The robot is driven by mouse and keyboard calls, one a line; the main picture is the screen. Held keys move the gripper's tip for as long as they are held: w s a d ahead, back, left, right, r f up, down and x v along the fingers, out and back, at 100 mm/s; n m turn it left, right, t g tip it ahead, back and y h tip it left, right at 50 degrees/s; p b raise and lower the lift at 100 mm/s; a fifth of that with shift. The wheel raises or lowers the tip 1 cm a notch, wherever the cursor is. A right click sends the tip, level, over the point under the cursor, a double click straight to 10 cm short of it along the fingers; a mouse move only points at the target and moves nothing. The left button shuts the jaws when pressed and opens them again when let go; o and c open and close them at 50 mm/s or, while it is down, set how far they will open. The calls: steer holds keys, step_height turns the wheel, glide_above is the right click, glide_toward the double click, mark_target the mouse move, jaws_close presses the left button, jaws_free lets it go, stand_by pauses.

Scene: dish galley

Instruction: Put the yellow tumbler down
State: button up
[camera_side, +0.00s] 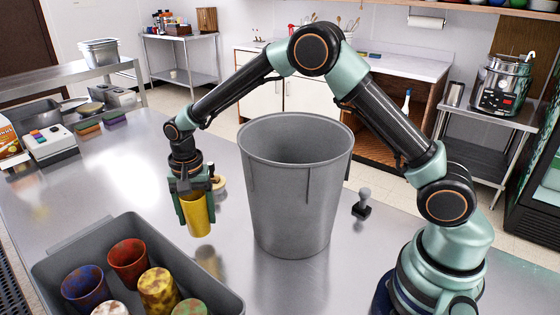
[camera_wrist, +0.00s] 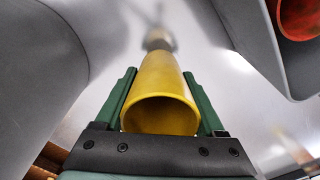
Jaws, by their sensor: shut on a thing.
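The yellow tumbler (camera_side: 197,216) is in my gripper (camera_side: 195,207) in the side view, upright or nearly so. Its reflection shows on the steel counter below it, and it looks a little above the surface. My gripper is shut on it, with a green finger on each side. In the wrist view the yellow tumbler (camera_wrist: 160,95) shows its open rim towards the camera, between the two fingers of my gripper (camera_wrist: 165,95). The tumbler's far end points at the counter.
A tall grey bin (camera_side: 290,190) stands just right of my gripper. A grey tub (camera_side: 75,250) with several coloured tumblers is at the front left. A small dark stamp-like object (camera_side: 362,205) stands right of the bin. Bare counter (camera_side: 120,185) lies left of the gripper.

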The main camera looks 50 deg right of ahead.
mark_target(199, 226)
steer(key=shift+f, duration=1.85)
steer(key=o, duration=1.4)
steer(key=shift+f, duration=0.1)
steer(key=shift+c, duration=0.2)
step_height(199, 226, up, 12)
steer(key=shift+r, duration=0.2)
steer(key=shift+f, duration=0.1)
